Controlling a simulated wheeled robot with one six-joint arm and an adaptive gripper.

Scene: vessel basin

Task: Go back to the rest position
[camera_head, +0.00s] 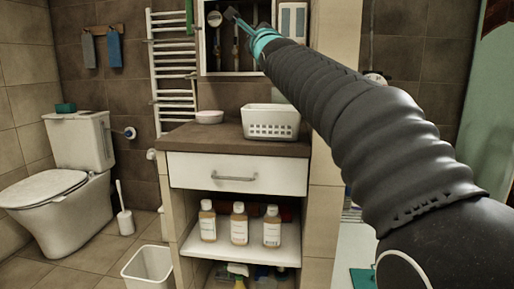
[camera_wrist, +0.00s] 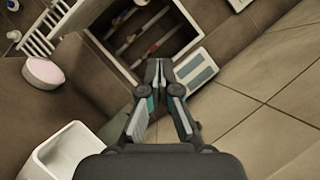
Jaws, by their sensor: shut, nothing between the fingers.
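My gripper (camera_wrist: 157,72) is shut and empty, its fingertips together in the middle of the wrist view. In the head view my gripper (camera_head: 232,14) is small at the top, in front of the open wall cabinet (camera_head: 204,62). My arm reaches up from the lower right across the picture and hides part of the wall behind it. In the wrist view the cabinet (camera_wrist: 184,43) lies beyond the fingertips, with several thin items inside.
A white basket (camera_head: 271,122) and a round white dish (camera_head: 209,117) stand on the counter (camera_head: 190,136) below. Several bottles stand on the shelf (camera_head: 285,257) under the drawer (camera_head: 238,172). A toilet (camera_head: 62,207), a bin (camera_head: 149,266) and a towel radiator (camera_head: 172,72) are at the left.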

